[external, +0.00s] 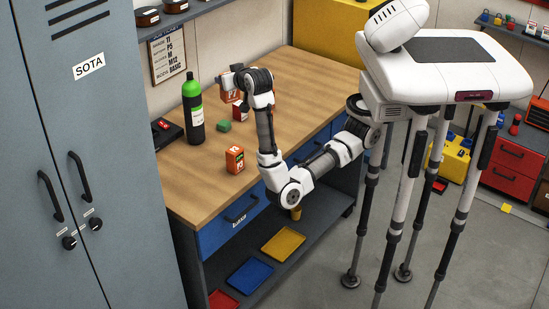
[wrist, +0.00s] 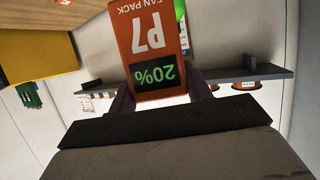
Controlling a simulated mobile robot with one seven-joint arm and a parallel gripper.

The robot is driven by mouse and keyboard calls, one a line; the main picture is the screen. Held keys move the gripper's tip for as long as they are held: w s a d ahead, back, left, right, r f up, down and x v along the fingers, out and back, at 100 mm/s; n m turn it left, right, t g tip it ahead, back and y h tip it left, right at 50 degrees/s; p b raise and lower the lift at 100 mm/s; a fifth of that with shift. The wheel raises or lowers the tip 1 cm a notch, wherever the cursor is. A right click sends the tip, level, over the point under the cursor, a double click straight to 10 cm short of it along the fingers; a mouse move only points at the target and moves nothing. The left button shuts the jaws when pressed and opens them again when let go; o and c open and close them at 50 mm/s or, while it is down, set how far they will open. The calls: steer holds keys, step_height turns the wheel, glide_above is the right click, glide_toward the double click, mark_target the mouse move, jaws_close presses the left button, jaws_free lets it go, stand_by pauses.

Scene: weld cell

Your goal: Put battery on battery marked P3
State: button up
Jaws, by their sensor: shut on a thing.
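My gripper (external: 232,80) is above the far part of the workbench, shut on an orange battery. In the wrist view this battery (wrist: 147,35) is marked P7, with a green 20% on a dark display; it fills the space between my fingers (wrist: 160,90). The held battery also shows in the external view (external: 230,97). A red-orange battery (external: 240,112) stands on the bench just below and right of it, partly hidden by my arm. Another orange battery (external: 235,160) stands upright nearer the front edge. Their markings are too small to read surely, so I cannot tell which is P3.
On the workbench (external: 185,190) are a tall black and green bottle (external: 193,112), a small green block (external: 224,126) and a dark device (external: 165,133). Coloured trays lie on the lower shelf, including a yellow one (external: 283,244). The bench's front left is clear.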

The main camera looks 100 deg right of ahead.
steer(key=shift+s+d+f, duration=0.15)
steer(key=shift+s+f, duration=0.1)
steer(key=shift+f, duration=0.1)
step_height(320, 180, down, 19)
steer(key=shift+p, duration=0.95)
steer(key=shift+f, duration=0.1)
steer(key=shift+f, duration=0.15)
steer(key=o, duration=1.2)
steer(key=shift+r, duration=0.2)
